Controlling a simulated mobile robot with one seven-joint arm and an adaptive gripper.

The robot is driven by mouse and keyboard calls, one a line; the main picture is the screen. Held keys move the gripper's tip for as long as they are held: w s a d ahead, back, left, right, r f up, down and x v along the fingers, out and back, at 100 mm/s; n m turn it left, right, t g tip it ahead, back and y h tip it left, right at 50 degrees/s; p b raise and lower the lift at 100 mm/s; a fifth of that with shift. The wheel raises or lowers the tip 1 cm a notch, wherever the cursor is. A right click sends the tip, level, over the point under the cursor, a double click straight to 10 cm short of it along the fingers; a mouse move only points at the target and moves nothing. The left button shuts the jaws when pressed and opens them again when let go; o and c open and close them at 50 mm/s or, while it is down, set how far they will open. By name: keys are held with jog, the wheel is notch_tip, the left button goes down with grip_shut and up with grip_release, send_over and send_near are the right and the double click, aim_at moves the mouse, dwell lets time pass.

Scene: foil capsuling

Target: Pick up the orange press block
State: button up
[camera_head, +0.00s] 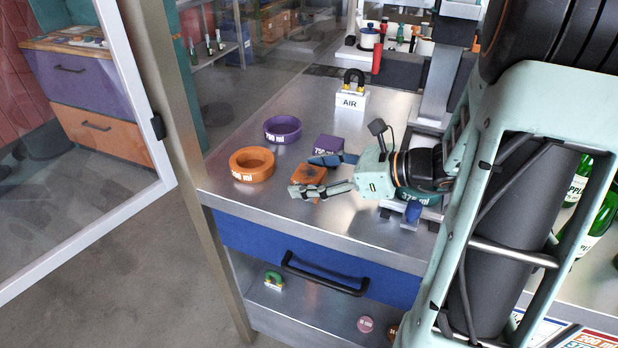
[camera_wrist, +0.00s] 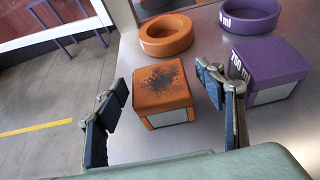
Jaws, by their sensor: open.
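The orange press block (camera_head: 309,176) sits on the metal bench, near its front left corner. In the wrist view the orange press block (camera_wrist: 161,88) shows a dark worn patch on its top and a pale panel on its front side. My gripper (camera_head: 322,176) is open, its fingers reaching left at the block. In the wrist view my gripper (camera_wrist: 163,92) has one finger left of the block and one right of it, with gaps on both sides. The head view hides part of the block behind a finger.
A purple block (camera_wrist: 268,68) stands close beside my right finger in the wrist view. An orange ring (camera_head: 252,165) and a purple ring (camera_head: 283,129) lie behind. A glass door frame (camera_head: 95,235) is at left.

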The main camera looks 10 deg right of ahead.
jog(key=shift+w+a, duration=0.1)
jog(key=shift+a, duration=0.05)
jog(key=c, duration=1.2)
jog(key=shift+c, duration=0.5)
jog(key=shift+r, duration=0.1)
